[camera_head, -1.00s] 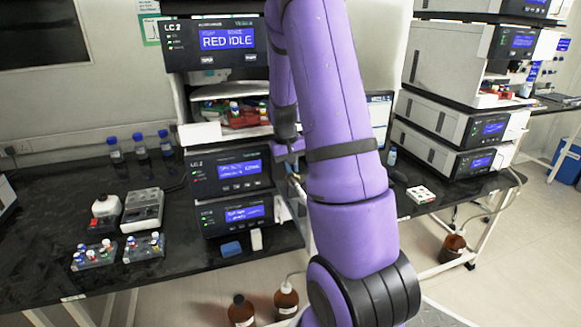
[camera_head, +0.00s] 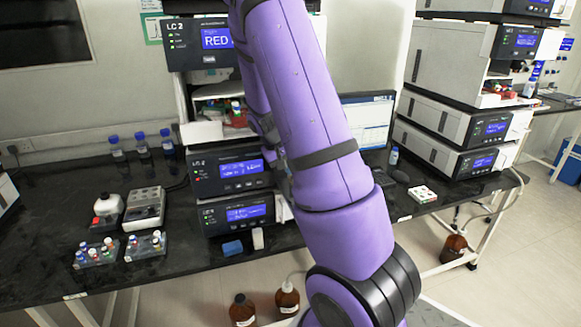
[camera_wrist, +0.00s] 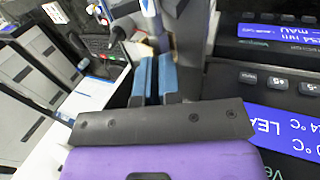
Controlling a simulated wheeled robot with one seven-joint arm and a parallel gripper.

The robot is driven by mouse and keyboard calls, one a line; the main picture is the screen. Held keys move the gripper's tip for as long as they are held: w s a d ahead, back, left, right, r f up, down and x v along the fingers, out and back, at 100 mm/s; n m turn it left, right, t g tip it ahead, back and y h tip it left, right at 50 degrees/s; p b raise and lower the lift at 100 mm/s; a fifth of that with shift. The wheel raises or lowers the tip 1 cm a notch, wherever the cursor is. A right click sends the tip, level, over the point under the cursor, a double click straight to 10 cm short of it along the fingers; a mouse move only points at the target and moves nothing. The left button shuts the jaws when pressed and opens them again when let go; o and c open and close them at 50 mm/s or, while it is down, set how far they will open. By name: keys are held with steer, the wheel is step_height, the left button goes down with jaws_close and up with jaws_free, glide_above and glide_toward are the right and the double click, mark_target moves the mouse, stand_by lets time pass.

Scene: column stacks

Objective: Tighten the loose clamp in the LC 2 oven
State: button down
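The LC 2 oven appears to be the middle unit (camera_head: 228,170) of the left stack in the head view, with a small red light. In the wrist view, a blue screen (camera_wrist: 289,128) partly reads "LEA" and "°C", inverted. My gripper (camera_wrist: 155,78) shows there with two blue fingers side by side and a narrow gap at most; whether it grips anything is unclear. A slim white and blue part (camera_wrist: 150,10) shows beyond the fingertips. I cannot make out the clamp. In the head view my purple arm covers the stack's right side, and the gripper is hidden.
Another dark unit (camera_head: 238,214) sits below the oven, and a tray bay (camera_head: 215,113) is above it. A monitor (camera_head: 366,123) stands right of my arm. Vial racks (camera_head: 96,253) and blue-capped bottles (camera_head: 140,145) are left. Brown bottles (camera_head: 242,310) stand on the floor.

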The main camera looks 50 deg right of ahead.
steer(key=shift+w+a+f+g+h, duration=0.2)
steer(key=shift+g+h, duration=0.15)
steer(key=shift+h, duration=0.25)
steer(key=shift+w+a+f+g+h, duration=0.15)
steer(key=shift+a+g+h, duration=0.1)
steer(key=shift+g+h, duration=0.25)
steer(key=shift+w+a+f+g+h, duration=0.15)
steer(key=shift+a+g+h, duration=0.1)
steer(key=shift+h, duration=0.45)
steer(key=c, duration=1.3)
jaws_free()
steer(key=v, duration=1)
steer(key=shift+w+a+r, duration=0.15)
steer(key=shift+w+a, duration=0.05)
steer(key=shift+a, duration=0.1)
